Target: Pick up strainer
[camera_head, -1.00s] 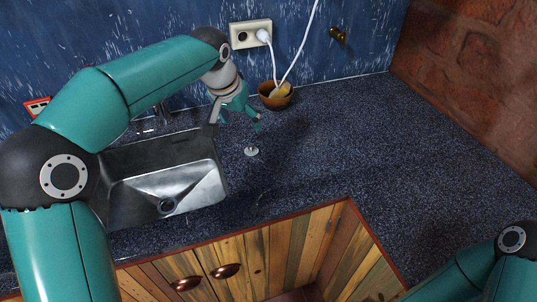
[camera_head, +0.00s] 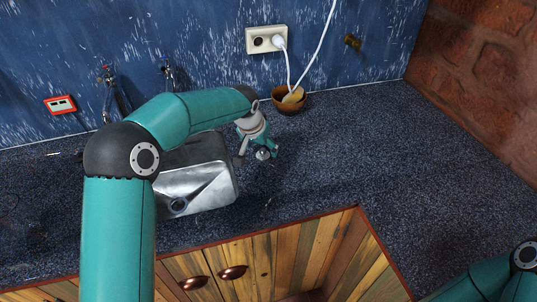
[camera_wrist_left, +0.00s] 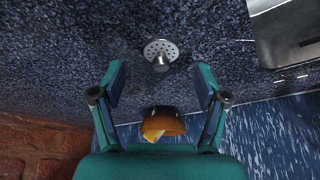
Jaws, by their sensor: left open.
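The strainer (camera_head: 263,154) is a small round metal piece on the dark speckled counter, just right of the sink. In the left wrist view the strainer (camera_wrist_left: 161,53) shows its disc with holes and a short stem, lying beyond the fingertips, between their lines. My left gripper (camera_head: 259,151) is over the strainer in the head view. Its two teal fingers (camera_wrist_left: 159,85) are spread apart with nothing between them. My right gripper is outside the views; only part of my right arm shows at the lower right.
The metal sink (camera_head: 205,185) lies left of the strainer. A brown bowl (camera_head: 289,101) with something yellowish in it stands behind, near the wall socket (camera_head: 267,40) and its white cable. The counter to the right (camera_head: 370,150) is clear up to the brick wall.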

